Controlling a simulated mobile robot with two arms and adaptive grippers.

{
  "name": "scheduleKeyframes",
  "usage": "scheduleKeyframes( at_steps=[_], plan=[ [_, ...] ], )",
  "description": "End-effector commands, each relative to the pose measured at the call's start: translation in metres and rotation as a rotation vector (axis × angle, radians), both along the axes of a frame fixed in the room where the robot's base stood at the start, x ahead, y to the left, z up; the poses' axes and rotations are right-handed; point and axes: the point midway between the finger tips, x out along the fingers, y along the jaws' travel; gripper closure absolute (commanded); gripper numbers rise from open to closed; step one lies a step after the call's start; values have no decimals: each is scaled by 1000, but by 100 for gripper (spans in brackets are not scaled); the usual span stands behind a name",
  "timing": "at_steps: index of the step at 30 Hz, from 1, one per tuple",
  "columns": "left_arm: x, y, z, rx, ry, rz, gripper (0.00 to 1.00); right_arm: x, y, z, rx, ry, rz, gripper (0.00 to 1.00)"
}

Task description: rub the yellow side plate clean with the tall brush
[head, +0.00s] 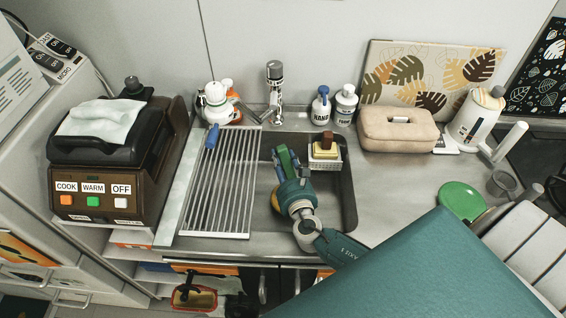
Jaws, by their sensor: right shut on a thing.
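My right gripper (287,158) reaches into the sink and is shut. A narrow blue part shows at its fingers, seemingly the tall brush; most of it is hidden by the gripper. A yellow edge, seemingly the yellow side plate (275,199), shows in the sink just left of my gripper's wrist. The rest of the plate is hidden beneath the gripper, and I cannot tell whether the brush touches it. My left gripper is not in view.
A caddy (336,164) with a yellow sponge and a brown item hangs at the sink's back right. A ribbed drying rack (216,205) lies left of the sink. The tap (275,88) and bottles stand behind. A green plate (461,200) lies at right.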

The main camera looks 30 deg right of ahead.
Motion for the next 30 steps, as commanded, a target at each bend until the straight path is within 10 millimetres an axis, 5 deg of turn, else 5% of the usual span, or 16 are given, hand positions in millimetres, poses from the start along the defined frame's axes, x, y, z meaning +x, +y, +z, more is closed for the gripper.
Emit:
scheduleKeyframes(
  at_steps=[30],
  plan=[
    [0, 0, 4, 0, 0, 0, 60, -9, 5, 1, 0, 0, -1, 100]
  ],
)
